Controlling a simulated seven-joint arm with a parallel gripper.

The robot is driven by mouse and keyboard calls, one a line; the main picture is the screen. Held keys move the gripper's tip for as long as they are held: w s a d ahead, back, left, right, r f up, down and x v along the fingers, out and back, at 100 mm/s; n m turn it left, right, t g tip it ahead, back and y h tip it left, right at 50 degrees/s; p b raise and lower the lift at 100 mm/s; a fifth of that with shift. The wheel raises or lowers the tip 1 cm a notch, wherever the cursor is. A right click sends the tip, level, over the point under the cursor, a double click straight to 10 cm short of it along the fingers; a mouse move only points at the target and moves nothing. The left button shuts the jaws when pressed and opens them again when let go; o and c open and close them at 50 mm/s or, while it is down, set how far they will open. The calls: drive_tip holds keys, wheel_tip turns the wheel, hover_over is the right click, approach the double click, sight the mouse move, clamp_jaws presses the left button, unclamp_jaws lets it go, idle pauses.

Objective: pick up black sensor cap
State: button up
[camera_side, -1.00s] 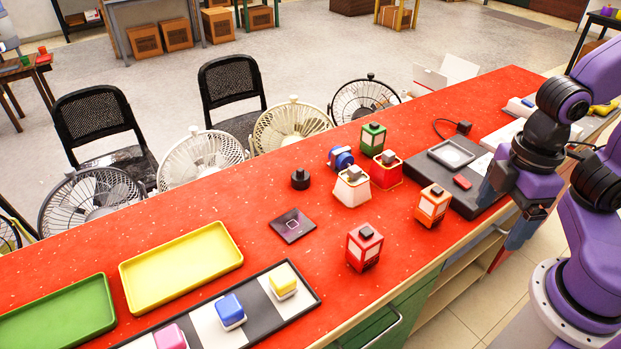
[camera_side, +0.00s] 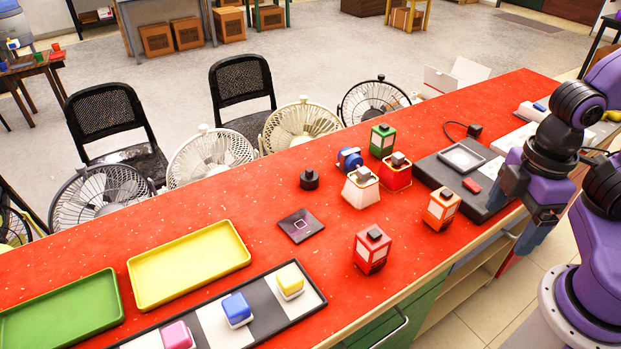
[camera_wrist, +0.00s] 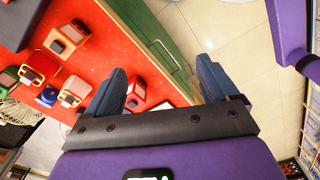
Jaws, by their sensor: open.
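The black sensor cap (camera_side: 309,179) stands on the red counter (camera_side: 262,207), a small dark cylinder with a narrower knob on top. It is behind the dark square plate and left of the white lantern-like block. My gripper (camera_side: 536,227) is at the right, over the counter's front edge and far from the cap. In the wrist view my gripper (camera_wrist: 160,90) has its two blue fingers spread with nothing between them. I cannot make out the cap in the wrist view.
Several lantern-like blocks, including a red one (camera_side: 372,249) and an orange one (camera_side: 441,208), stand between my gripper and the cap. A dark square plate (camera_side: 300,225) lies in front of the cap. Yellow (camera_side: 239,262) and green trays are at left. Fans line the far edge.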

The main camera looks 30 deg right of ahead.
drive_tip(key=shift+c, duration=0.3)
drive_tip(key=w+a+f+n+t+h, duration=0.25)
drive_tip(key=w+a, duration=0.45)
drive_tip(key=w, duration=0.5)
drive_tip(key=w+a+f+n+t+h, duration=0.15)
drive_tip(key=w+a+n+h, duration=0.35)
drive_tip(key=w, duration=0.7)
drive_tip(key=n+t+h, duration=0.3)
drive_tip(key=n+h, duration=0.1)
drive_tip(key=n, duration=0.1)
approach(308, 178)
drive_tip(key=v, duration=0.6)
drive_tip(key=shift+s+d, duration=0.15)
drive_tip(key=shift+s, duration=0.25)
drive_tip(key=shift+w+f, duration=0.15)
drive_tip(key=shift+f, duration=0.1)
drive_tip(key=shift+w+d+f+t, duration=0.1)
drive_tip(key=shift+w+d+t, duration=0.05)
drive_tip(key=shift+d+t, duration=0.15)
drive_tip(key=x, duration=1.6)
drive_tip(key=shift+w+d+f, duration=0.15)
drive_tip(key=shift+w+d, duration=0.05)
drive_tip(key=c, duration=1)
